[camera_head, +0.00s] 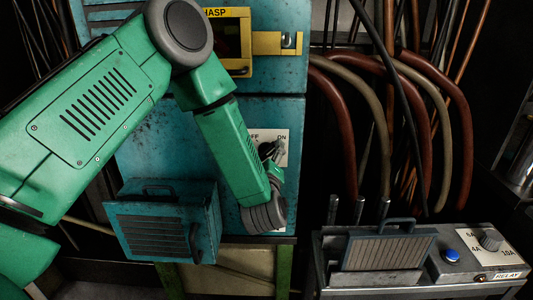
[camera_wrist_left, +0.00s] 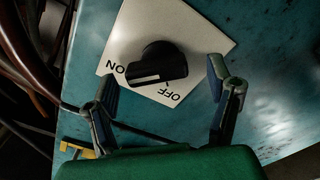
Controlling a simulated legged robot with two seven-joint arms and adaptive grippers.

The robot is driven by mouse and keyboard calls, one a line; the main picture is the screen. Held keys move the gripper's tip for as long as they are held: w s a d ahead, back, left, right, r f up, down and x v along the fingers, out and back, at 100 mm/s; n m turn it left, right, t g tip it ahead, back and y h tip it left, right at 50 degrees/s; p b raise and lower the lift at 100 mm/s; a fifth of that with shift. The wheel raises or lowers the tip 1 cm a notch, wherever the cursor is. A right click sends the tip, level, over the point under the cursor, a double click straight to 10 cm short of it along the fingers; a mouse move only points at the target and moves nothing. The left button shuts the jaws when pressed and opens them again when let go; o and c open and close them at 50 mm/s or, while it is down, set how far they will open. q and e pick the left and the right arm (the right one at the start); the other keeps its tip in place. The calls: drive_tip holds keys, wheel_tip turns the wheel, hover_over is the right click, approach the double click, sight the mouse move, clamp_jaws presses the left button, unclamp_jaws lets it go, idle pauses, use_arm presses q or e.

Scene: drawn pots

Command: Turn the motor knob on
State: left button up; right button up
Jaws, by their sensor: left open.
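The motor knob (camera_wrist_left: 157,63) is black and sits on a white plate (camera_wrist_left: 196,36) marked ON and OFF, on a blue cabinet. The lettering is upside down in the left wrist view. In the head view the plate (camera_head: 282,135) shows behind my left gripper (camera_head: 271,152), and the knob is mostly hidden there. My left gripper is open, and its two fingers (camera_wrist_left: 162,84) stand apart on either side of the knob. Nothing is between them but the knob, and I see no contact with it. I cannot tell which label the knob points to. My right gripper is not in view.
A yellow hasp (camera_head: 278,43) sits on the cabinet above. A blue vented box (camera_head: 160,225) juts out at lower left. Thick cables (camera_head: 400,110) hang at the right, above a grey relay box (camera_head: 470,262) with a blue button and a knob.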

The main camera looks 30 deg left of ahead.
use_arm(q)
drive_tip(key=v, duration=0.9)
drive_tip(key=shift+s+d, duration=0.2)
drive_tip(key=shift+s, duration=0.1)
drive_tip(key=s+d+f+m+g+h+b, duration=0.1)
drive_tip(key=s+f+m+g+h+b, duration=0.15)
drive_tip(key=f, duration=0.55)
drive_tip(key=s+d+f+m+g+h+b, duration=0.1)
drive_tip(key=s+d+f+m+h, duration=0.15)
drive_tip(key=f, duration=0.55)
drive_tip(key=s+d+f+m+g+h+b, duration=0.1)
drive_tip(key=s+f+m+g+h+b, duration=0.2)
drive_tip(key=f, duration=0.4)
drive_tip(key=s+a+f+m+g+b, duration=0.1)
drive_tip(key=s+f+m+g, duration=0.3)
drive_tip(key=s+f, duration=0.3)
drive_tip(key=s+f+m+g+h+b, duration=0.1)
drive_tip(key=s+f+m+g, duration=0.2)
drive_tip(key=s+f, duration=0.4)
drive_tip(key=s+g, duration=0.1)
drive_tip(key=s, duration=0.7)
drive_tip(key=shift+a+m+h+b, duration=0.3)
drive_tip(key=shift+a+m+b, duration=0.05)
drive_tip(key=shift+m+b, duration=0.05)
